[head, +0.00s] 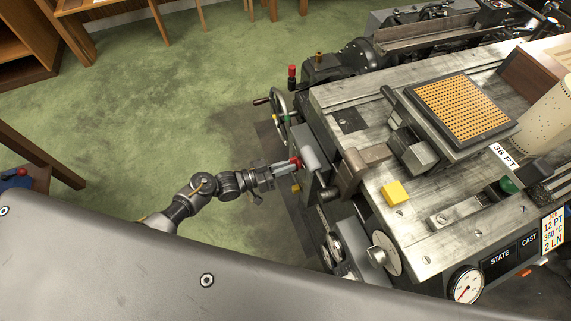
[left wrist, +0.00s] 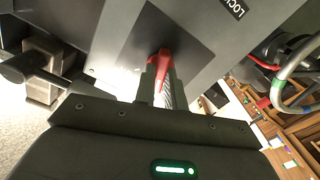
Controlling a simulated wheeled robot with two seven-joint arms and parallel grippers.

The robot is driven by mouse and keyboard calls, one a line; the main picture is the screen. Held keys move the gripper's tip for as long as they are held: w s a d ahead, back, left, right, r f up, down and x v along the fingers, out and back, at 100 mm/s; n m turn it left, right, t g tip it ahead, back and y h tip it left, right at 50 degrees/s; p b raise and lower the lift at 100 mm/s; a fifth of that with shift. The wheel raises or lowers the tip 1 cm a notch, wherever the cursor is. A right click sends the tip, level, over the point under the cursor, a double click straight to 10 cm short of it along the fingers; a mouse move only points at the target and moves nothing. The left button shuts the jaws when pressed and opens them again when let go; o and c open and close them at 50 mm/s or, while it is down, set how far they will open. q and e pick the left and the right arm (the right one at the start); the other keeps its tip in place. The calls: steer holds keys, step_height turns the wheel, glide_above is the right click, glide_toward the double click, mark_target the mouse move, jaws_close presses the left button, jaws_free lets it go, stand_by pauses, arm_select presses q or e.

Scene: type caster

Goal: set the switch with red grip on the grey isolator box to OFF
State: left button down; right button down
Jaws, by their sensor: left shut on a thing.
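The switch's red grip (head: 296,162) shows at the left side of the machine, at the tip of my left gripper (head: 285,167). In the left wrist view the red grip (left wrist: 162,62) stands between the two fingers of my left gripper (left wrist: 160,80), which is shut on it. The grey isolator box (head: 313,170) is on the machine's side; its grey face (left wrist: 205,45) fills the top of the left wrist view, with a dark plate behind the grip. A black label reading "LOC" (left wrist: 232,8) is cut off at the edge. No OFF mark is legible. My right gripper is not in view.
The machine's worn metal table (head: 340,98) lies right of the gripper, with a yellow block (head: 395,194) on it. A handwheel (head: 279,105) is just beyond the box and a round dial (head: 466,284) at the front. Green floor (head: 190,110) left of the machine is clear.

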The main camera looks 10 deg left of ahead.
arm_select(q)
steer(key=shift+s+d+f+n+p, duration=0.1)
steer(key=shift+n+p, duration=0.3)
steer(key=shift+n, duration=0.85)
steer(key=shift+s+f+n+p, duration=0.1)
steer(key=shift+n+p, duration=0.25)
steer(key=shift+n, duration=0.9)
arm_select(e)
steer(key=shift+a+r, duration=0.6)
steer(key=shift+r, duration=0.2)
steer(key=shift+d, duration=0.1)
arm_select(q)
steer(key=c, duration=1.5)
jaws_free()
steer(key=shift+r, duration=0.1)
steer(key=shift+o, duration=0.2)
steer(key=shift+w, duration=0.1)
steer(key=b+v, duration=0.1)
steer(key=v, duration=1)
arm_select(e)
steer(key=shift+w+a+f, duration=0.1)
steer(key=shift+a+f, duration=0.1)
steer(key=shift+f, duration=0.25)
